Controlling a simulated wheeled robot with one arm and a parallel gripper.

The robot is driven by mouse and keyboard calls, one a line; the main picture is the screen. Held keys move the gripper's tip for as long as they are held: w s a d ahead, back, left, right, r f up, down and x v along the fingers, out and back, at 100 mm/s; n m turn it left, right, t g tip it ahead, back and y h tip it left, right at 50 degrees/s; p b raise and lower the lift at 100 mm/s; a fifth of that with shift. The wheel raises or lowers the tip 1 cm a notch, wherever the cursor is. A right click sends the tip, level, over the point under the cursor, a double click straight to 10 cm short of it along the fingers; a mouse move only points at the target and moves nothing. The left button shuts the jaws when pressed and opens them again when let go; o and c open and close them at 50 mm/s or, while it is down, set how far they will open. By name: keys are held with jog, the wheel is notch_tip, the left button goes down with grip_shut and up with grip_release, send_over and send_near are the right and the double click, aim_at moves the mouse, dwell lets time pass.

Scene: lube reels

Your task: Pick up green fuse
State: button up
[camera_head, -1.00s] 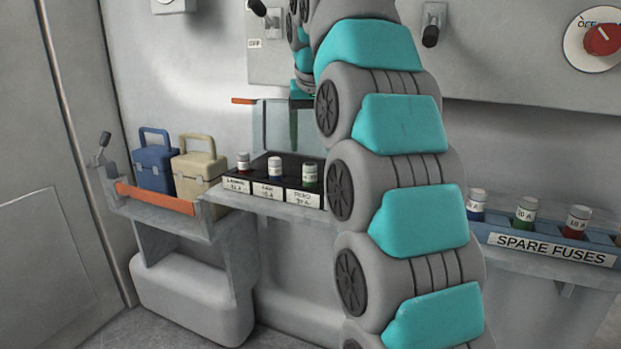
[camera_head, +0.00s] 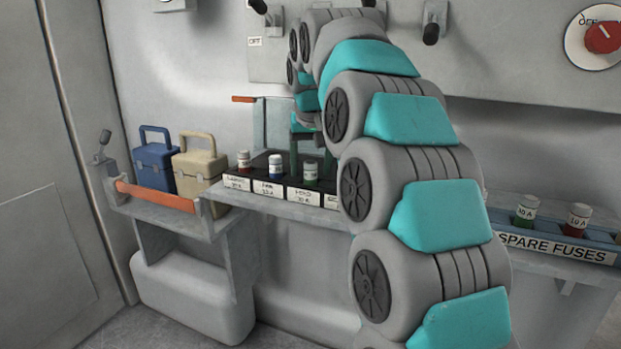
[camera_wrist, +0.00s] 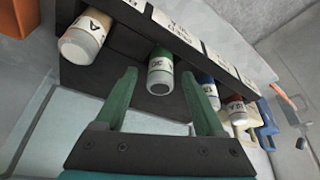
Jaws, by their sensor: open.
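A green fuse with a white cap (camera_head: 311,173) stands in the black fuse holder (camera_head: 262,192), right of a blue fuse (camera_head: 275,168) and a red fuse (camera_head: 243,161). In the wrist view the green fuse (camera_wrist: 160,76) shows between the tips of my gripper (camera_wrist: 158,80). My gripper is open, its green fingers either side of the fuse with gaps showing. I cannot tell whether the fingers reach fully around it. Another green fuse (camera_head: 526,211) stands in the blue spare fuses tray (camera_head: 508,240) at the right.
A clear raised cover (camera_head: 272,125) is behind the holder. A fuse with a white cap (camera_wrist: 85,38) stands beside the green one in the wrist view. Blue (camera_head: 153,163) and beige (camera_head: 200,168) boxes stand at the left. My arm hides part of the shelf.

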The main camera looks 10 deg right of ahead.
jog(key=shift+c, duration=0.3)
grip_shut()
dwell(0.3)
